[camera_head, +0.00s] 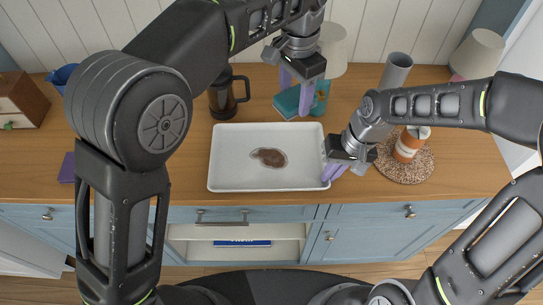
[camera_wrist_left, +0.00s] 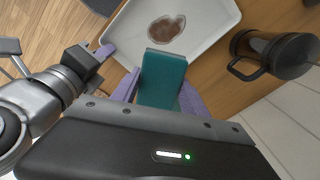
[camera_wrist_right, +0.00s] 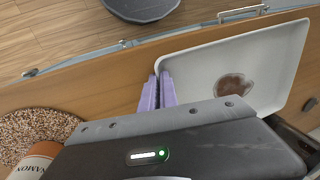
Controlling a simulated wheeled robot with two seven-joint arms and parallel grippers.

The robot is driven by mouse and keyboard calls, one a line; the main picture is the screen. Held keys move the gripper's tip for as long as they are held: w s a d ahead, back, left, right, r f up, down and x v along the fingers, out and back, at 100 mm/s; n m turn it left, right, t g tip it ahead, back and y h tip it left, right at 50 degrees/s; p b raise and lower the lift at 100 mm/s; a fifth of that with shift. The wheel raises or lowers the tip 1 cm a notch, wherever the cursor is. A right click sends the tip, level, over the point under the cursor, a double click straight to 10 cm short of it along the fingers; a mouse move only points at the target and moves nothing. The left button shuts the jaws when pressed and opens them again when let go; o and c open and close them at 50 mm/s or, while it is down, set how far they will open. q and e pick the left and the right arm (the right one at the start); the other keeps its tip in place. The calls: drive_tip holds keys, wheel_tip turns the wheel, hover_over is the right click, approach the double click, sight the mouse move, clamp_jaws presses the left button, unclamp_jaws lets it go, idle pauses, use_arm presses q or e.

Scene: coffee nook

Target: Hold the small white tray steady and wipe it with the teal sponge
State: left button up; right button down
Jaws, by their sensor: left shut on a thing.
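The small white tray (camera_head: 225,170) lies on the wooden counter with a brown stain (camera_head: 269,157) near its middle. My left gripper (camera_head: 296,98) is shut on the teal sponge (camera_wrist_left: 163,80), behind the tray's back right corner in the head view. In the left wrist view the sponge's far end overlaps the tray's edge; whether it touches is unclear. My right gripper (camera_head: 333,172) is at the tray's right rim. In the right wrist view its fingers (camera_wrist_right: 158,92) are close together with the tray's rim at their tips.
A dark mug (camera_head: 228,95) stands behind the tray. An orange-and-white canister (camera_head: 408,146) stands on a round speckled mat (camera_head: 400,166) at right. A grey cylinder (camera_head: 396,70) and lamp (camera_head: 476,52) stand farther back. The counter left of the tray is mostly clear.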

use_arm(q)
drive_tip(key=shift+w+a, duration=0.1)
drive_tip(key=shift+a, duration=0.1)
drive_tip(key=s+a+f, duration=0.4)
drive_tip(key=a+f, duration=0.3)
drive_tip(key=shift+a+f, duration=0.25)
drive_tip(key=shift+f, duration=0.1)
drive_tip(key=shift+f, duration=0.1)
